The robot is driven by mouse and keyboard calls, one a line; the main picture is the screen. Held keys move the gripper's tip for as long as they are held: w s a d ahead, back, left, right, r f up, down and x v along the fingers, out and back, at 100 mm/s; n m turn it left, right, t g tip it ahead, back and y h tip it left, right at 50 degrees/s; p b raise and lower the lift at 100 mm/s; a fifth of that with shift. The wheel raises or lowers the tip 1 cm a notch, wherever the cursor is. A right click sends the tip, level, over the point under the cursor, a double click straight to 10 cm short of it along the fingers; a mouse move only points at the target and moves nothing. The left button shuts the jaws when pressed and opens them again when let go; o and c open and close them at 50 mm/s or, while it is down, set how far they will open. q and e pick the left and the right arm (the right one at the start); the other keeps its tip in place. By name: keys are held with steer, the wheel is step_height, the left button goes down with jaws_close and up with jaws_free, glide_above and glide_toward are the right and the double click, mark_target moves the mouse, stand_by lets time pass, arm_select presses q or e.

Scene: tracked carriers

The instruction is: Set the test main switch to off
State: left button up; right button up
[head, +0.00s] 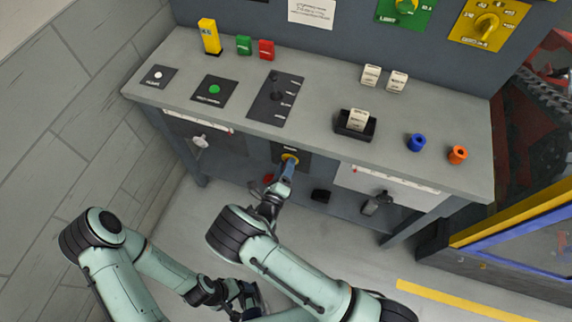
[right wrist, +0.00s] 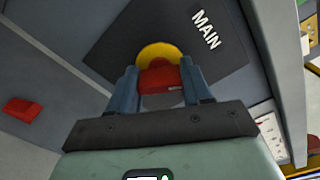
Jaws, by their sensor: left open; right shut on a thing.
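The main switch shows in the right wrist view as a red handle (right wrist: 158,77) on a yellow disc (right wrist: 157,50), set on a black plate (right wrist: 110,45) marked MAIN. In the head view its yellow disc (head: 290,157) is on the bench's front, below the top edge. My right gripper (head: 287,168) is at the switch, its fingers (right wrist: 161,80) shut on the red handle from both sides. I cannot tell from the handle which position it points to. My left gripper (head: 243,300) is open and low at the bottom of the head view, away from the bench.
The bench top (head: 330,90) carries a lever panel (head: 275,98), a green button panel (head: 214,90), a black holder (head: 355,124), and blue (head: 416,142) and orange (head: 457,155) pieces. A red block (right wrist: 22,109) is left of the switch in the wrist view. Open floor lies in front.

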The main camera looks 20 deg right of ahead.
arm_select(q)
steer(key=r+p, duration=0.1)
steer(key=w+r+p, duration=0.1)
steer(key=r, duration=0.1)
steer(key=shift+w, duration=0.1)
arm_select(e)
steer(key=n, duration=0.5)
steer(key=shift+a+n, duration=0.1)
steer(key=shift+n, duration=0.3)
steer(key=o, duration=1.1)
steer(key=shift+c, duration=0.2)
steer(key=shift+s, duration=0.1)
arm_select(q)
steer(key=shift+s+f+b, duration=0.3)
steer(key=shift+f+b, duration=0.1)
steer(key=shift+f, duration=0.25)
arm_select(e)
steer(key=v, duration=1.3)
steer(key=shift+a, duration=0.1)
